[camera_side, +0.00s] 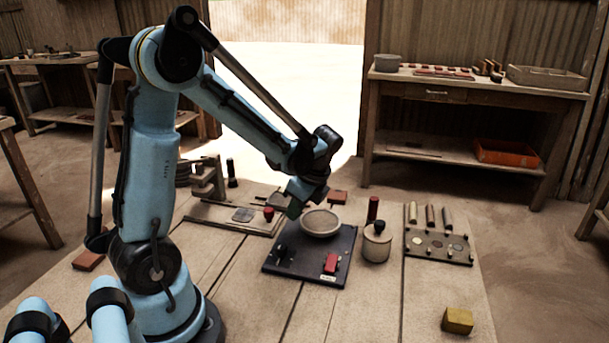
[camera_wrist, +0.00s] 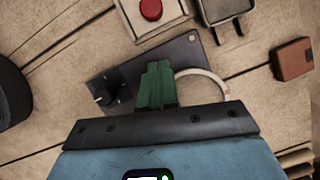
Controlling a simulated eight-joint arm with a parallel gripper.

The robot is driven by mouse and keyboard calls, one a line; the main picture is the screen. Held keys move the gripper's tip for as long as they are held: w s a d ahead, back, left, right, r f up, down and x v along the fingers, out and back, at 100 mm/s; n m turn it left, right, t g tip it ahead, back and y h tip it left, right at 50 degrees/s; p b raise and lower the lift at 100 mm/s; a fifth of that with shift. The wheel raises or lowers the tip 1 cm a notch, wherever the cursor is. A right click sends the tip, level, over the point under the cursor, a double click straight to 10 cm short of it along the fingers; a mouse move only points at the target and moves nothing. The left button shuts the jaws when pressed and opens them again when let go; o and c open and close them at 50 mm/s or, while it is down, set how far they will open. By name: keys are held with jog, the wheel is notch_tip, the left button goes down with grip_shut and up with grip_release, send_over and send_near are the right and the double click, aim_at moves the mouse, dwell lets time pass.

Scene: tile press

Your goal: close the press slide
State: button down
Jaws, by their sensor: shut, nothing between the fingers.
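The press appears to be the low board (camera_side: 228,224) left of centre in the side view. A pale block with a red knob (camera_side: 268,213) sits at its right end; it looks like the slide, but I cannot be sure. In the wrist view the red knob (camera_wrist: 151,9) is at the top, close beside a grey metal piece (camera_wrist: 226,8) with two prongs. My gripper (camera_side: 293,208) is shut and empty, right of the red knob. Its green fingers (camera_wrist: 156,72) are pressed together, apart from the knob.
A dark panel (camera_side: 296,263) with a round pale bowl (camera_side: 320,222) lies just right of my gripper. A lidded jar (camera_side: 377,241) and a red-brown brick (camera_side: 337,196) stand nearby. A yellow block (camera_side: 457,320) lies front right. The front tabletop is mostly clear.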

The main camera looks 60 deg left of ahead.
jog(key=shift+s+a+f, duration=0.2)
jog(key=shift+s+a, duration=0.35)
jog(key=shift+a, duration=0.4)
jog(key=shift+s+a+f, duration=0.15)
jog(key=shift+s+a, duration=0.4)
jog(key=shift+a, duration=0.35)
jog(key=shift+a, duration=0.1)
send_over(251, 223)
jog(key=s+a, duration=0.2)
jog(key=a, duration=0.2)
jog(key=shift+s+d, duration=0.1)
jog(key=shift+s, duration=0.1)
jog(key=shift+w+d, duration=0.25)
jog(key=shift+d, duration=0.1)
jog(key=d, duration=0.1)
jog(key=w+d, duration=0.2)
jog(key=shift+d+r, duration=0.1)
jog(key=shift+r, duration=0.25)
jog(key=v, duration=0.9)
jog(key=w+d+n+t+h, duration=0.2)
jog(key=d+n+t, duration=0.2)
jog(key=d, duration=0.6)
jog(key=w+d+n+t+h, duration=0.1)
jog(key=w+d+n+t, duration=0.1)
jog(key=d+n+t, duration=0.3)
jog(key=d+n, duration=0.3)
jog(key=d, duration=0.3)
jog(key=shift+w+r+h, duration=0.2)
jog(key=shift+w+h, duration=0.15)
jog(key=shift+h, duration=0.05)
